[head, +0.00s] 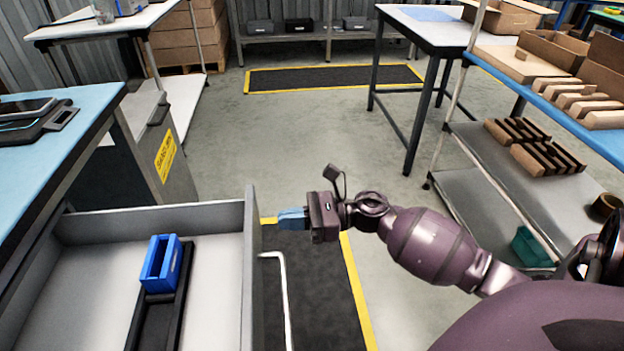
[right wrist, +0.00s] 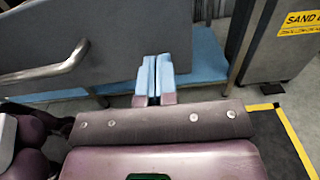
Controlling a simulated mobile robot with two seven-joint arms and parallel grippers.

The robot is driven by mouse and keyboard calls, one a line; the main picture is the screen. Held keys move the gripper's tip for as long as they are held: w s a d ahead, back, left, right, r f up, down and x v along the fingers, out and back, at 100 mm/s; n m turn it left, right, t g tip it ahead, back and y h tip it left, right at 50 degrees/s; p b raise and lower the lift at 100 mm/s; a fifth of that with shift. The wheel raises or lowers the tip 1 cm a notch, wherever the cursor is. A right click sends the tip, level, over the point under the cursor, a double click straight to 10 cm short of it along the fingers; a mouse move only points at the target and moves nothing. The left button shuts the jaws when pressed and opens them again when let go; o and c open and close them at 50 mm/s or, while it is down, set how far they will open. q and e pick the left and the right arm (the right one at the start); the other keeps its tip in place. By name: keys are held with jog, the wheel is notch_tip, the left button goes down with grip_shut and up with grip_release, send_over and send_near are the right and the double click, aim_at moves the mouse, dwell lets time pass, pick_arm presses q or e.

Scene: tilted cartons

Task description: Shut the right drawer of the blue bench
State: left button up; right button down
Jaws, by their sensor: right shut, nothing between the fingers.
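The blue bench (head: 75,110) is at the left in the head view. Its grey drawer (head: 225,218) stands pulled out at the lower left, with its front panel (head: 252,280) and bar handle (head: 283,300) facing right. The panel (right wrist: 110,40) and handle (right wrist: 60,68) also show in the right wrist view. My right gripper (head: 291,218) is shut and empty, just right of the panel's far end, its blue fingertips pointing left toward it. The fingertips (right wrist: 157,78) also show in the right wrist view. I cannot tell whether they touch the panel. My left gripper is out of view.
The drawer holds a blue bin (head: 160,263) and a black tray (head: 160,325). A grey cabinet with a yellow label (head: 165,155) stands beyond the drawer. A shelf rack (head: 500,190) stands at the right. The floor (head: 300,140) ahead is clear.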

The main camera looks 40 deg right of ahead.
aim_at(258, 223)
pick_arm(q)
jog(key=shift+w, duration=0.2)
pick_arm(e)
jog(key=shift+x, duration=1.85)
jog(key=shift+a, duration=0.1)
jog(key=b+x, duration=0.1)
jog(key=x, duration=2.4)
jog(key=shift+w+f, duration=0.1)
jog(key=shift+f, duration=0.05)
jog(key=b+x, duration=0.1)
jog(key=x, duration=0.7)
jog(key=shift+w+a, duration=0.45)
jog(key=shift+a, duration=0.1)
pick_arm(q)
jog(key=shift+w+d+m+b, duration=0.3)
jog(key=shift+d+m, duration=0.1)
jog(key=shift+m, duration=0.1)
pick_arm(e)
jog(key=shift+r, duration=0.4)
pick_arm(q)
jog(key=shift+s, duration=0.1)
